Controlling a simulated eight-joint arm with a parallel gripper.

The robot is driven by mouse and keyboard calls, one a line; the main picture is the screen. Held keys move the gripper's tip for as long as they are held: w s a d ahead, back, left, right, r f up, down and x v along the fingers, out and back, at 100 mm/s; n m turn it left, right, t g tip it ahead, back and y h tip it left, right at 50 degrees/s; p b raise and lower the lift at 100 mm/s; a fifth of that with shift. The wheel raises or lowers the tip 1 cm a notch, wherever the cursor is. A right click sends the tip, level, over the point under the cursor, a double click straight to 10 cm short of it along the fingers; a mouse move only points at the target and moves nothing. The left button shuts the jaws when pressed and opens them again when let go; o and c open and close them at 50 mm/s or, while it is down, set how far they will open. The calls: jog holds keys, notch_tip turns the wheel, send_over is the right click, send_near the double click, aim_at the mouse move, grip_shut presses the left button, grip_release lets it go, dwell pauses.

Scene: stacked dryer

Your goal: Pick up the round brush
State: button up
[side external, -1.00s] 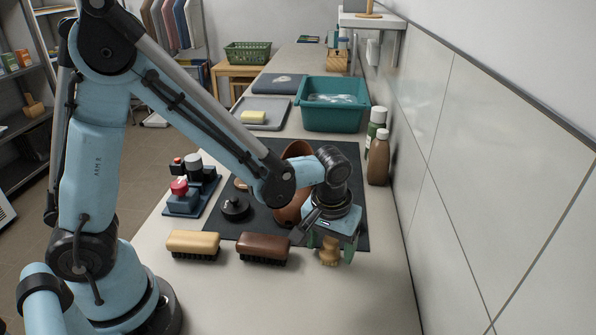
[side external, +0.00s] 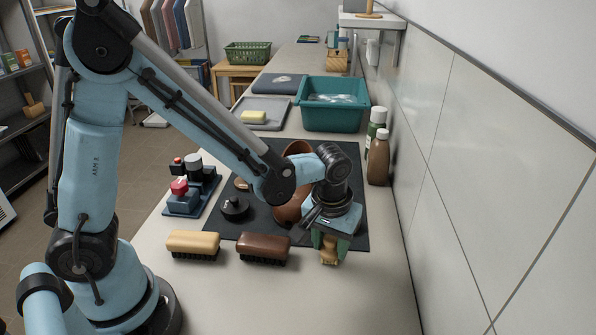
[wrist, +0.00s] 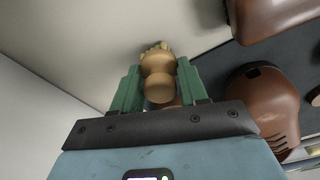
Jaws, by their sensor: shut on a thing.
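The round brush (side external: 329,257) is a small light-wood piece with a turned, rounded handle. It stands on the pale countertop just off the front right corner of the dark mat. My gripper (side external: 329,243) points down over it, with its green fingers shut on its sides. In the wrist view, the round brush (wrist: 158,64) shows between the two green fingers of my gripper (wrist: 158,84). Its lower end looks at or very near the counter; I cannot tell whether it touches.
A dark brown brush (side external: 264,247) and a tan brush (side external: 193,244) lie to the left. Bottles (side external: 378,160) stand near the tiled wall.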

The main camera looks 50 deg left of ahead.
aim_at(332, 241)
jog(key=shift+r, duration=0.4)
jog(key=r, duration=0.2)
jog(key=s+d+r, duration=0.1)
jog(key=shift+r, duration=0.3)
jog(key=s+d+r, duration=0.6)
jog(key=s+d, duration=0.1)
jog(key=shift+s+d, duration=0.15)
jog(key=shift+r, duration=0.1)
jog(key=o, duration=0.5)
jog(key=c, duration=0.4)
